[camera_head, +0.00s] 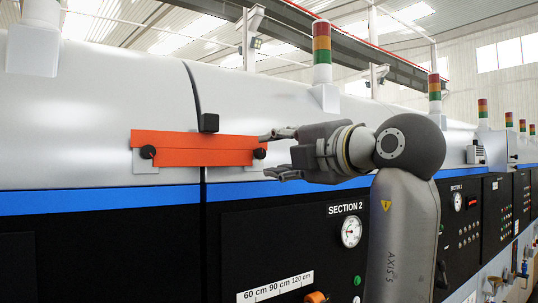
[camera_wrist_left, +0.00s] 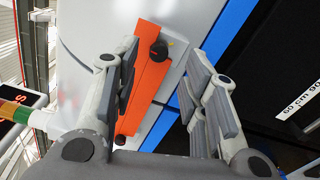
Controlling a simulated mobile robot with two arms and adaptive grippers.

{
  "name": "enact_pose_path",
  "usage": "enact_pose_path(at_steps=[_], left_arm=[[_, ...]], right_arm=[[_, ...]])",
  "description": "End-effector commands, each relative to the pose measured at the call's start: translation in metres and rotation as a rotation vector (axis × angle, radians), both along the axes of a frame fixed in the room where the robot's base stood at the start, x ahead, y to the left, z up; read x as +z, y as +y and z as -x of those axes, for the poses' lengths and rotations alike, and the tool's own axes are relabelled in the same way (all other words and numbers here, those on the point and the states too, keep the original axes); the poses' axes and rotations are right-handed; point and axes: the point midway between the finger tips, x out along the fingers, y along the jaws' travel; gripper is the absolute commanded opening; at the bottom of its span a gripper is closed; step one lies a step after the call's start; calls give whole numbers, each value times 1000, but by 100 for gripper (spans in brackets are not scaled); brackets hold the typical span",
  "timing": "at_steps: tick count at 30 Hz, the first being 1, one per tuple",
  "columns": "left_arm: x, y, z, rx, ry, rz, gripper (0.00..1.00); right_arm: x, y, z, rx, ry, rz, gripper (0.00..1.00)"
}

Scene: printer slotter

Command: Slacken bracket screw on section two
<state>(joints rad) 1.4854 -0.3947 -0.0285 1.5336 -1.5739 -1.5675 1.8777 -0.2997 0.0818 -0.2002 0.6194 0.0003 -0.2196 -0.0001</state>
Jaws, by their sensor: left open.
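The orange bracket (camera_head: 198,149) lies across the seam between two grey machine housings. It has a dark round screw knob at each end. The right knob (camera_head: 259,154) is on the section two side, above the "SECTION 2" panel. The left knob (camera_head: 148,152) is at the other end. My left gripper (camera_head: 268,155) is open, its fingers pointing left, one above and one below the right knob. In the left wrist view, that knob (camera_wrist_left: 159,49) shows between the spread fingers. Contact cannot be told. The far knob (camera_wrist_left: 120,138) shows low behind a finger. My right gripper is out of view.
A black block (camera_head: 208,123) sits on the seam just above the bracket. Below are a blue stripe and a black panel with a gauge (camera_head: 351,231), an orange handle (camera_head: 316,298) and a length scale (camera_head: 275,287). Signal towers (camera_head: 322,50) stand on top.

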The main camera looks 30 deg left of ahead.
Motion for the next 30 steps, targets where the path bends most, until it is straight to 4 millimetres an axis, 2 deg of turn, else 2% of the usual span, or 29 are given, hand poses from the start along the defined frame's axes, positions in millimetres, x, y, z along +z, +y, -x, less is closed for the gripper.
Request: enact_pose_path(at_steps=[1,6,12,17,30], left_arm=[[0,-12,4,-3,-1,-1,40],[0,-42,17,-1,0,-2,40],[0,-65,26,0,1,1,40],[-1,-71,29,0,0,1,40],[-1,-71,29,0,2,1,40]], right_arm=[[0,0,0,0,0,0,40],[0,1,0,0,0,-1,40],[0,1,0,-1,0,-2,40],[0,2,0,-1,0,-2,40],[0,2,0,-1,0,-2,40]])
